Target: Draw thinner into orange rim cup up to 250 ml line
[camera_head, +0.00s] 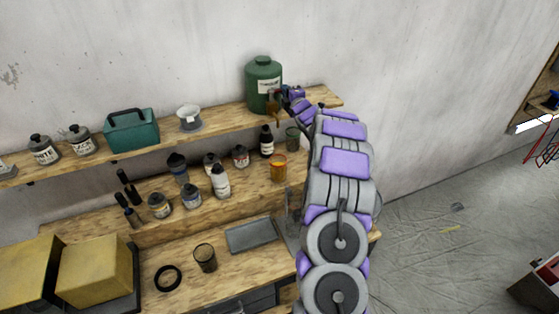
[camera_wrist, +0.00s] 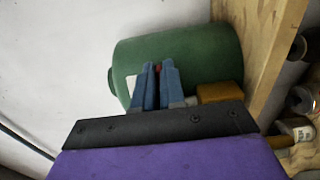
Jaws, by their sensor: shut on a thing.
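The green thinner drum (camera_head: 262,90) with a white label stands on the upper shelf; its green side (camera_wrist: 195,50) fills much of the wrist view. My gripper (camera_head: 281,94) is at the drum's lower front. In the wrist view its blue fingers (camera_wrist: 158,75) are shut on a small red part, seemingly the drum's tap handle. An amber piece (camera_head: 273,114) sits just below the fingers and shows beside them in the wrist view (camera_wrist: 220,93); I cannot tell if it is a cup. An orange cup (camera_head: 279,167) stands on the middle shelf. Its 250 ml line and fill level are unreadable.
A teal toolbox (camera_head: 131,132), a white-topped container (camera_head: 189,117) and labelled jars stand on the upper shelf (camera_head: 90,165). Several bottles and jars crowd the middle shelf. A dark-rimmed cup (camera_head: 205,258), a black ring (camera_head: 168,278) and a grey tray (camera_head: 250,235) lie lower down.

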